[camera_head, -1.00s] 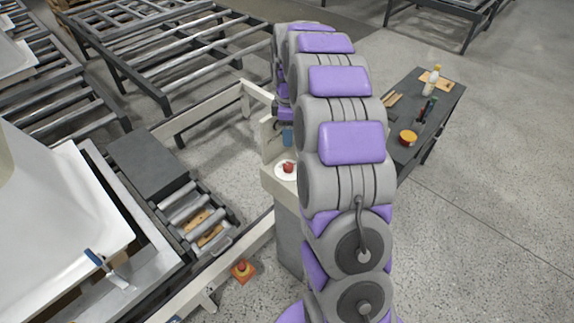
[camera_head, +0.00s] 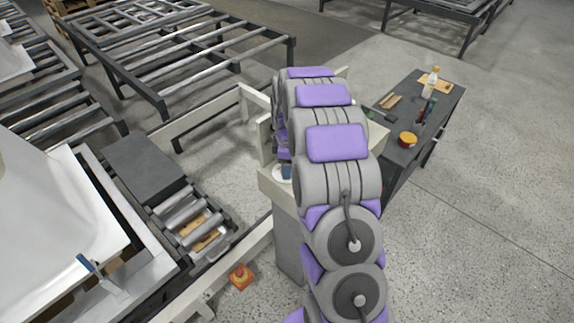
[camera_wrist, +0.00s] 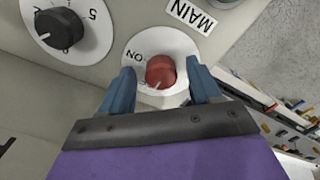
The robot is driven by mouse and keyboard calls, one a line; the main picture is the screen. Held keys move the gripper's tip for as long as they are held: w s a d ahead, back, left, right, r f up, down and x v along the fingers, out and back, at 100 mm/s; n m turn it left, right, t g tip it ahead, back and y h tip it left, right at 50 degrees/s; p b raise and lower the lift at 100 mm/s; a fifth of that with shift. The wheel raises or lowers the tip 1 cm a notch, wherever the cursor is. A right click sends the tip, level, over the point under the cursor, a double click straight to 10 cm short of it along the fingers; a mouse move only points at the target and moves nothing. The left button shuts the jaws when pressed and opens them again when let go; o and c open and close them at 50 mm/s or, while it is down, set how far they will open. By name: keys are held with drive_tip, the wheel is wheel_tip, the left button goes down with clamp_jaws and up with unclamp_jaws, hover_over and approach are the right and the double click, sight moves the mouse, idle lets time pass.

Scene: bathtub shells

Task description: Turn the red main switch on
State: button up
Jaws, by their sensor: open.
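The red main switch (camera_wrist: 160,72) is a red knob on a round white plate (camera_wrist: 142,50) marked "ON", beside a "MAIN" label (camera_wrist: 191,15) on a beige panel. My gripper (camera_wrist: 162,82) is open in the wrist view, with one blue finger on each side of the knob. The fingers are very close to the knob; I cannot tell whether they touch it. In the head view my arm hides the knob, and only part of the beige control box (camera_head: 277,186) shows.
A black dial (camera_wrist: 58,28) sits left of the switch on the panel. A dark table (camera_head: 440,100) with tools and bottles stands to the right in the head view. Roller conveyors fill the left.

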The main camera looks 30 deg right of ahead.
drive_tip(key=c, duration=1)
drive_tip(key=shift+c, duration=0.2)
drive_tip(key=shift+r+m+p, duration=0.1)
drive_tip(key=shift+m+p, duration=0.3)
drive_tip(key=m+p, duration=0.2)
drive_tip(key=m, duration=0.1)
drive_tip(key=shift+r, duration=0.1)
drive_tip(key=m+p, duration=0.3)
drive_tip(key=m, duration=0.2)
drive_tip(key=shift+a, duration=0.1)
drive_tip(key=m+p, duration=0.2)
drive_tip(key=m, duration=0.2)
drive_tip(key=shift+m, duration=0.4)
drive_tip(key=m+p, duration=0.1)
drive_tip(key=m, duration=0.3)
drive_tip(key=shift+w+a, duration=0.1)
drive_tip(key=shift+a, duration=0.05)
